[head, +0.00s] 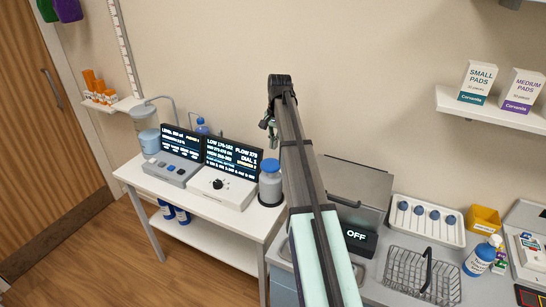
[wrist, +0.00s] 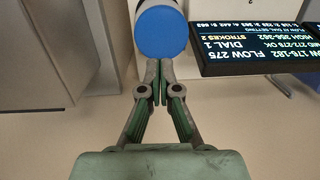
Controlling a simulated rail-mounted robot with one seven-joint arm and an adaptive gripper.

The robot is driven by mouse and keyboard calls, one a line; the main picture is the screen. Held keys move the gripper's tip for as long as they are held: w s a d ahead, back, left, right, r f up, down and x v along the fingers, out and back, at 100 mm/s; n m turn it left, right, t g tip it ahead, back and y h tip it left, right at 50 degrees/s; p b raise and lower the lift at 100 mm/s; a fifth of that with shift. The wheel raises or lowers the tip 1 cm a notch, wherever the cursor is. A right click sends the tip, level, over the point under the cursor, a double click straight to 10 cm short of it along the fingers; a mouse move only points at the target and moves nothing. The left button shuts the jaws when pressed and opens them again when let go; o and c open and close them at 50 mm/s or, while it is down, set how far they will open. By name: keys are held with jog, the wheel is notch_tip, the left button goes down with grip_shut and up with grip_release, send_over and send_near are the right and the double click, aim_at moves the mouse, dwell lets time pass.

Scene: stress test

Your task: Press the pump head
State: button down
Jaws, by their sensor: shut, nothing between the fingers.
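A blue round cap tops a pale cylinder (head: 270,190) on a dark base at the right end of the white table; it looks like the pump head (head: 270,166). In the wrist view the blue cap (wrist: 161,32) shows large, just beyond my fingertips. My gripper (head: 271,140) points down above the cylinder in the head view, and a gap shows between them there. Its fingers (wrist: 157,66) are together and empty in the wrist view. I cannot tell from the wrist view whether they touch the cap.
A control box with a dial (head: 219,186) and a display (head: 233,154) reading FLOW 275, DIAL 1, STROKES 2 stands just left of the cylinder. Another display (head: 181,142) and a button box (head: 170,168) are further left. A sink counter with a wire basket (head: 408,268) is at right.

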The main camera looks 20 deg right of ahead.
jog(key=shift+d+r+b, duration=0.15)
jog(key=shift+r+b, duration=0.05)
jog(key=shift+r, duration=0.9)
jog(key=shift+d+r+b, duration=0.1)
jog(key=shift+r+b, duration=0.1)
jog(key=shift+r, duration=0.9)
